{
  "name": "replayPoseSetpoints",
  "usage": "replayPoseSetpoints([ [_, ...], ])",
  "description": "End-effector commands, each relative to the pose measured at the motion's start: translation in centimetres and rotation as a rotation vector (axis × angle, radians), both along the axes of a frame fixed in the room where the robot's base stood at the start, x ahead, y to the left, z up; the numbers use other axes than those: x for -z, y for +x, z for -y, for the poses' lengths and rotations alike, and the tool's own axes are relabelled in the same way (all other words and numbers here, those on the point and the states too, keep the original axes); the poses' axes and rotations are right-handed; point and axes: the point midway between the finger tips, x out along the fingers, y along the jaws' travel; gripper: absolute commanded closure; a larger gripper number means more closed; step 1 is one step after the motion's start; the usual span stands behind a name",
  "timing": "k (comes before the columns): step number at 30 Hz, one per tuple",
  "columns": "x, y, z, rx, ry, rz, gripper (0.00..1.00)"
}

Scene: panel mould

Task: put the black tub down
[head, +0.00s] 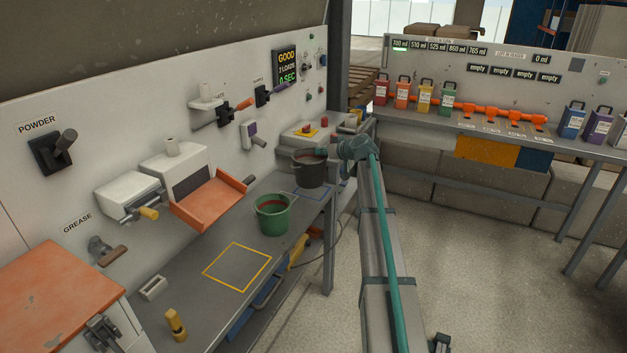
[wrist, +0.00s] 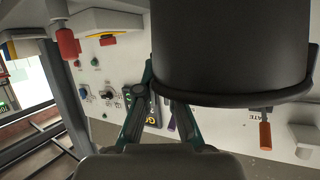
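The black tub (head: 309,171) is upright at the far end of the bench, over or on a blue-outlined square (head: 299,191). I cannot tell whether its base touches the bench. My gripper (head: 334,153) is at the tub's right side, near its rim, with my arm reaching in from the right. In the wrist view the tub (wrist: 230,45) fills the upper right, appearing rim-down. The gripper's two fingers (wrist: 161,92) reach to the tub's rim and look closed on it; the tub hides part of the contact.
A green bucket (head: 272,215) stands on the bench just nearer than the tub. A yellow-outlined square (head: 238,267) nearer still is empty. A panel with red buttons (head: 308,130) is behind the tub. A wall display (head: 286,68) reads GOOD.

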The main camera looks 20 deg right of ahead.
Motion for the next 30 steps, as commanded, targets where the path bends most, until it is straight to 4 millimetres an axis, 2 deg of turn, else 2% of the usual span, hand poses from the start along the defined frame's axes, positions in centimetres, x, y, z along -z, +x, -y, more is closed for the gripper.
replayPoseSetpoints([
  [13,3.7,8.6,4.0,0.006,0.009,-0.002,1.00],
  [18,6.8,10.4,4.9,0.006,0.010,-0.003,1.00],
  [21,7.9,11.2,5.2,0.006,0.009,-0.001,1.00],
  [30,9.4,12.2,5.7,0.005,0.009,-0.001,1.00],
])
